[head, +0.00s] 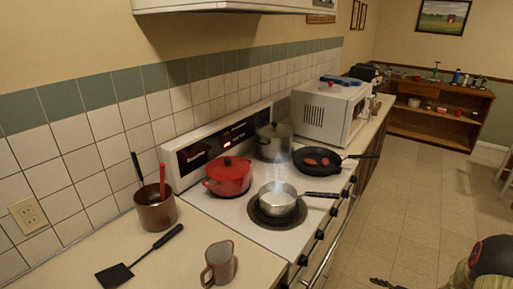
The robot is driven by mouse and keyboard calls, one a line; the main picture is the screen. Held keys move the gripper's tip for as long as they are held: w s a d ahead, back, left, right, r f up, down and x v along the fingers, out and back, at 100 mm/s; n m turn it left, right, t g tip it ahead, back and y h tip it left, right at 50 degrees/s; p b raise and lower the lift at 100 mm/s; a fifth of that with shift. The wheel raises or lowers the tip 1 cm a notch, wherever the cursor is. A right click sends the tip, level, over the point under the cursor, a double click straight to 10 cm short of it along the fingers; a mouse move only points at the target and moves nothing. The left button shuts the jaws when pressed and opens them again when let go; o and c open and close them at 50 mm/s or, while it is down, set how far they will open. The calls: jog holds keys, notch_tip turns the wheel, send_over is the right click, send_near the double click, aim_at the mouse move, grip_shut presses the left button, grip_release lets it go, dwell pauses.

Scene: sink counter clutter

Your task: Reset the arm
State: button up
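Part of my arm (490,262) shows at the bottom right corner, over the floor and clear of the counter. A small dark piece (388,284) at the bottom edge, left of it, may be part of my gripper. It is cut off by the frame, so I cannot tell whether the gripper is open or shut or holds anything. The task line names no other object.
A white stove (240,205) bears a red pot (228,176), a steaming saucepan (278,200), a black pan (318,160) and a steel pot (274,142). Floor (400,225) is open right.

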jog(key=s+d+r+m+g+h, duration=0.2)
jog(key=s+d+m+h, duration=0.15)
jog(key=d, duration=0.25)
jog(key=s+r+m+g+h, duration=0.45)
jog(key=s+r, duration=0.25)
jog(key=r, duration=0.2)
jog(key=s+a+r+t+y, duration=0.1)
jog(key=s+a+r, duration=0.4)
jog(key=a+r, duration=0.4)
jog(key=s+a+r+m+y, duration=0.1)
jog(key=s+a+r+y, duration=0.1)
jog(key=s+a+r, duration=0.3)
jog(key=s+a+r+m+t+y, duration=0.1)
jog(key=s+a+r, duration=0.5)
jog(key=a+r, duration=0.7)
jog(key=a, duration=0.3)
jog(key=shift+a+t+y, duration=0.15)
jog(key=shift+t+y, duration=0.15)
jog(key=shift+t, duration=0.05)
jog(key=shift+s, duration=0.15)
